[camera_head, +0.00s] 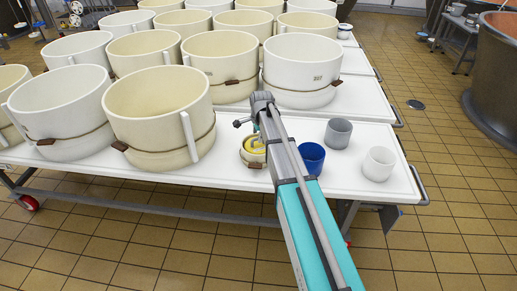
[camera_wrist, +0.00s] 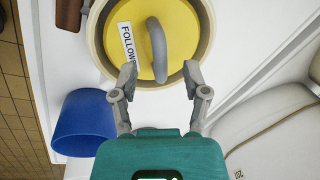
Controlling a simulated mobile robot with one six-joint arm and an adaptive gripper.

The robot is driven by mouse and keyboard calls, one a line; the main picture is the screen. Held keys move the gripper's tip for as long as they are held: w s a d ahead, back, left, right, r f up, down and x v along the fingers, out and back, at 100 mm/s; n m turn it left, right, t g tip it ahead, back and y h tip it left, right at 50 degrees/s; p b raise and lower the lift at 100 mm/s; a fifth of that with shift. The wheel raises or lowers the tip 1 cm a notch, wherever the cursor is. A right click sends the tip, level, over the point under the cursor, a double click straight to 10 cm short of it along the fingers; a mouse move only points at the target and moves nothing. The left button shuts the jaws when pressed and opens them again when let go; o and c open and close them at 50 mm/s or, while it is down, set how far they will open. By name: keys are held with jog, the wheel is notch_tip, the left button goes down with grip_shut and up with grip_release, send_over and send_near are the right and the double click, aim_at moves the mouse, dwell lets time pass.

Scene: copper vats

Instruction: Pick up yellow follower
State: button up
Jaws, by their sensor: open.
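The yellow follower (camera_wrist: 176,40) is a round yellow disc with a grey arched handle (camera_wrist: 155,50) and a white label with black letters starting "FOLLOW". It sits inside a cream round mould in the wrist view. In the head view the follower (camera_head: 256,145) shows partly behind my arm, on the white table. My gripper (camera_wrist: 160,77) is open in the wrist view. Its two fingertips are apart on either side of the handle's lower end, over the near part of the follower. Whether they touch anything cannot be told.
A blue cup (camera_head: 311,158), a grey cup (camera_head: 338,133) and a white cup (camera_head: 379,164) stand right of my arm on the table (camera_head: 230,178). Large cream and white moulds (camera_head: 160,110) crowd the left and back. The blue cup (camera_wrist: 84,123) is close to my gripper.

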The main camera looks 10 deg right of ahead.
aim_at(252, 146)
jog(key=shift+w+f+b, duration=0.15)
jog(key=shift+f+b, duration=0.5)
jog(key=shift+f, duration=0.15)
jog(key=shift+w+f+b, duration=0.15)
jog(key=shift+f+b, duration=0.5)
jog(key=shift+f, duration=0.15)
grip_shut()
